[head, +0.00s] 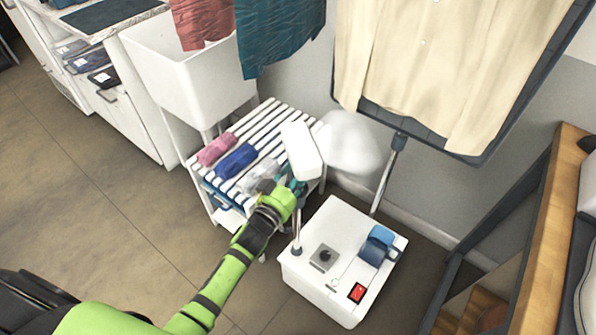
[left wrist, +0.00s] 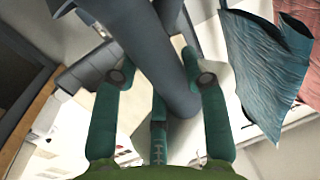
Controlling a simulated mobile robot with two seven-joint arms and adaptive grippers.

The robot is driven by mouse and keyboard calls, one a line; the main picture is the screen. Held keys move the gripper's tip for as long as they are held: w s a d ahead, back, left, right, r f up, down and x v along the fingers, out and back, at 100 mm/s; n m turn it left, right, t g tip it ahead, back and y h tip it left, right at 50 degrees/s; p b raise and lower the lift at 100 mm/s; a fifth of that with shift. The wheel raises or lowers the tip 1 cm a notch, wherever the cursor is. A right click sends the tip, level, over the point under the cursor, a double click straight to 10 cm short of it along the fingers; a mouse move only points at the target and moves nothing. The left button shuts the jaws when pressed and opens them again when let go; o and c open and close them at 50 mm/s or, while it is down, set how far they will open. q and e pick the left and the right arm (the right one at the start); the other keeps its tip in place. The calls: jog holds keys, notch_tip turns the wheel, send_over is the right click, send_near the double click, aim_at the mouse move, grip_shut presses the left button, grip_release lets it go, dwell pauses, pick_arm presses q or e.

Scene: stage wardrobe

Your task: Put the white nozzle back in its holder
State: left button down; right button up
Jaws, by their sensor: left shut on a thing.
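The white nozzle (head: 301,150) is a pale block held up in front of the slatted rack, with a white cloud like steam (head: 350,143) at its right. My left gripper (head: 291,186) is shut on its lower end. In the left wrist view my teal fingers (left wrist: 163,78) close around a grey tube-like part (left wrist: 172,60); the white head is hard to make out there. A grey pole (head: 386,178) rises from the white steamer base (head: 318,262), with a dark grey fitting (head: 398,141) on top. I cannot tell whether that fitting is the holder. My right gripper is not in view.
The base carries a blue part (head: 378,246), a knob (head: 323,257) and a red switch (head: 357,292). A cream garment (head: 440,60) hangs behind the pole. The slatted rack (head: 268,122) bears rolled cloths. A wooden-edged table (head: 548,230) stands at right. Floor is open at left.

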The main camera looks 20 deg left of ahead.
pick_arm(q)
jog(key=shift+f+b, duration=0.5)
jog(key=c, duration=0.9)
grip_release()
jog(key=shift+c, duration=0.2)
jog(key=shift+f, duration=0.1)
jog(key=s+a+p, duration=0.2)
jog(key=s+p, duration=0.2)
jog(key=s, duration=0.7)
